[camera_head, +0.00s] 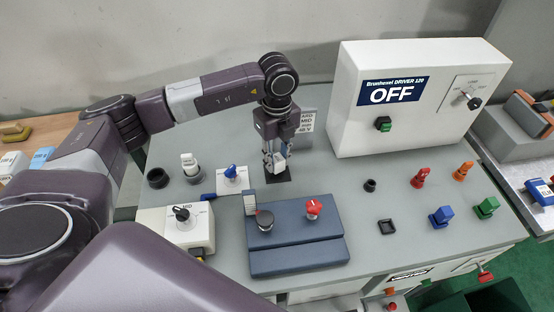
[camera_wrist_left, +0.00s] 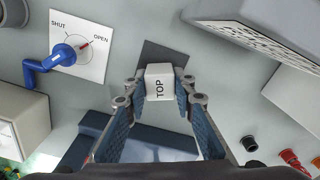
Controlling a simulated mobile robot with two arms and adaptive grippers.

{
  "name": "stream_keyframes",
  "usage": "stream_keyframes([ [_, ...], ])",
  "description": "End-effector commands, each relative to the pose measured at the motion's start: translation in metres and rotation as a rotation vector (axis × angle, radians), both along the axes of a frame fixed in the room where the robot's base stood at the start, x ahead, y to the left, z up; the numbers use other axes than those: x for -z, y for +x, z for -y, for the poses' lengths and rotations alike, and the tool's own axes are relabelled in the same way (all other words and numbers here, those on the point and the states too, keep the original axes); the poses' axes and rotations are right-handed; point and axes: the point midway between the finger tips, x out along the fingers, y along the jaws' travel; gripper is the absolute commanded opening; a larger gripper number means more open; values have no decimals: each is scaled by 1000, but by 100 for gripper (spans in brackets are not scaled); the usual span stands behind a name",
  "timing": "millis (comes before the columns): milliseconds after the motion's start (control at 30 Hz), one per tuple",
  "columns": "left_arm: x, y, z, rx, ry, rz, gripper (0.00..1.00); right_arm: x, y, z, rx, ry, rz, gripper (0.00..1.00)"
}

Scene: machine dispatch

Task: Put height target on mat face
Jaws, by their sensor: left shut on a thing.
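My left gripper (camera_head: 275,157) is shut on a small white block marked TOP (camera_wrist_left: 159,87), which looks like the height target. The block also shows in the head view (camera_head: 281,161), partly hidden by the fingers. The flat dark square mat (camera_head: 278,178) lies on the grey table below the gripper. In the left wrist view the mat (camera_wrist_left: 163,54) shows just beyond the block, partly covered by it. I cannot tell whether the block touches the mat. My right gripper is not in view.
A blue-handled SHUT/OPEN valve (camera_wrist_left: 72,50) is beside the gripper. A blue-grey block with knobs (camera_head: 297,243) stands in front. A grey sign (camera_head: 306,124) stands behind, and a large white OFF box (camera_head: 420,110) rises at the right. The table's middle right has free room.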

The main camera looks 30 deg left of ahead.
Motion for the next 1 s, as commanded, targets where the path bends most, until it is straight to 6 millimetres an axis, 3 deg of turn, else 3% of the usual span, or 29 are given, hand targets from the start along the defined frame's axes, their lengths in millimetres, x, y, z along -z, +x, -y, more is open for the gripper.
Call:
stream_keyframes([
  [233,15,0,0,1,0,1,0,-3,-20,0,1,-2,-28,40],
  [500,19,0,0,0,0,0,0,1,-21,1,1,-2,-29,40],
  [533,19,0,0,0,1,1,25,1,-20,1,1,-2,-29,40],
  [667,18,0,0,0,0,0,39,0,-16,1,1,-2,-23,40],
  [1000,15,0,0,0,0,1,41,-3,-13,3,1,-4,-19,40],
])
